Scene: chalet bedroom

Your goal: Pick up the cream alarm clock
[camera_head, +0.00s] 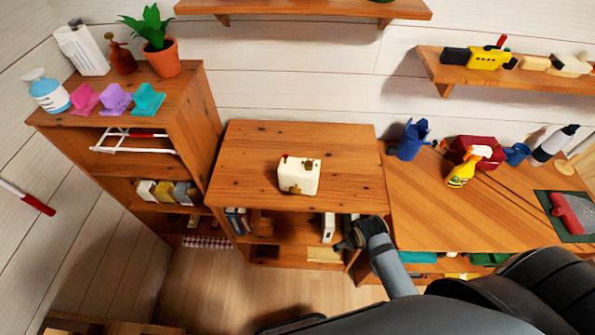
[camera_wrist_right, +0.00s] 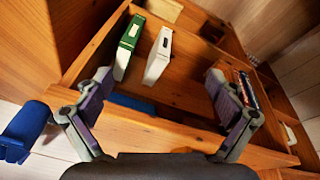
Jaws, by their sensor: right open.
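A cream, boxy object with brown parts (camera_head: 299,177), which looks like the alarm clock, stands on the bare top of the low wooden cabinet (camera_head: 245,150) in the head view. I cannot make out a dial. I do not see it in the wrist view. My right gripper (camera_wrist_right: 162,98) is open, its fingers wide apart with nothing held between them. In the head view my right arm ends below and to the right of the clock, by the cabinet's front; its fingers are mostly hidden there. My left gripper is not in view.
In the cabinet's shelf, close to my right gripper, stand a white item (camera_wrist_right: 158,56) and a green item (camera_wrist_right: 129,46). Dark books (camera_head: 238,222) stand at its left. A blue container (camera_head: 411,139) and a spray bottle (camera_head: 468,166) stand on the desk. The cabinet top around the clock is clear.

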